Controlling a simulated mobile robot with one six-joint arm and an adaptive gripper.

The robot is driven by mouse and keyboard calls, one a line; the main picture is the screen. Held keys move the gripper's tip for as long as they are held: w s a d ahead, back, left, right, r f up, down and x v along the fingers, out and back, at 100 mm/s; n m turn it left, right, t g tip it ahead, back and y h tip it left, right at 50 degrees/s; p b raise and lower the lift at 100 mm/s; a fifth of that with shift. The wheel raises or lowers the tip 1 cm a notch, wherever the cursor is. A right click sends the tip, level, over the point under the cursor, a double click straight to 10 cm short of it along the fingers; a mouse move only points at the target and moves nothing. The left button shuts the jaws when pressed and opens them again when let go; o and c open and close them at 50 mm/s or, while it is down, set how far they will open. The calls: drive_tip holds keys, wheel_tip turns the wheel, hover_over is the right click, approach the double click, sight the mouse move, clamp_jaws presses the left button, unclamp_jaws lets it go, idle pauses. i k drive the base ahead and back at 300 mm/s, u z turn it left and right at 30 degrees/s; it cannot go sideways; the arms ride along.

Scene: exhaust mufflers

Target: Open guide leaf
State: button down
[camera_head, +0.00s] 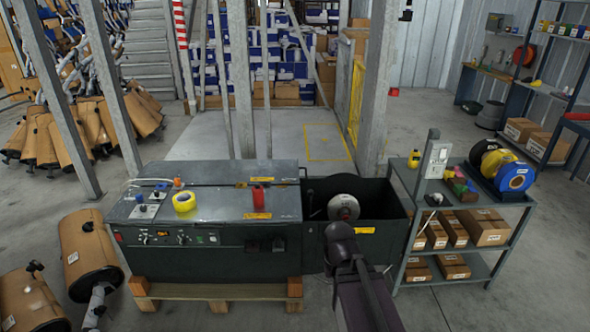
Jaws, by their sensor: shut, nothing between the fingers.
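I cannot pick out the guide leaf for certain. A dark machine (210,243) stands in the middle on a wooden pallet. Its right part is an open-topped dark bin (384,215). A pale round disc (343,207) shows inside the bin; I cannot tell whether it is part of the machine. My dark arm rises from the bottom and ends in front of the bin, covering part of its front wall. No fingers of my gripper can be made out, and whatever lies behind the arm is hidden.
A yellow tape roll (184,201) and a red roll (258,194) sit on the machine top. A grey shelf cart (463,200) with boxes and reels stands close on the right. Brown mufflers (88,254) lie at left. A steel post (377,90) rises behind the bin.

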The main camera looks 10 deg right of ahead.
sight(272, 170)
drive_tip(key=i, duration=0.6)
drive_tip(key=z, duration=0.1)
drive_tip(key=k, duration=0.65)
drive_tip(key=z, duration=0.7)
drive_tip(key=i, duration=1.85)
drive_tip(key=u, duration=0.05)
